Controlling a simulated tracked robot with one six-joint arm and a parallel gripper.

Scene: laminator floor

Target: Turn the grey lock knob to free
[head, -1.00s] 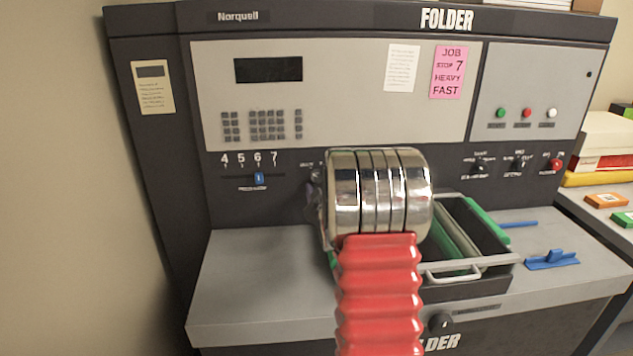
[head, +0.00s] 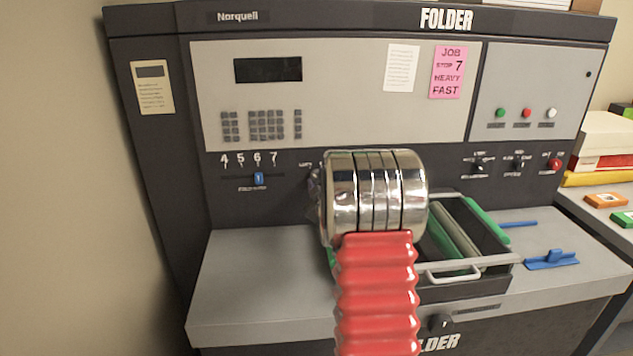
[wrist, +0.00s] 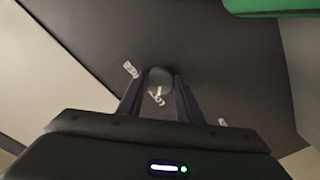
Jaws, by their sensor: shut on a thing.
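The grey knob (wrist: 160,78) shows in the wrist view as a small rounded dark grey piece on the black panel. My gripper (wrist: 158,88) has one finger on each side of it and is shut on it. White labels (wrist: 130,69) stand beside the knob, too blurred to read, so its setting cannot be told. In the head view, my arm's metal wrist covers the knob and the fingertips. Only a dark part shows at the wrist's left edge.
The folder's front panel (head: 340,120) carries a blue slider (head: 258,179) at left of my arm and switches (head: 480,168) at right. An open tray (head: 497,262) with a white handle sits right of my forearm. The grey shelf (head: 250,280) at left is clear.

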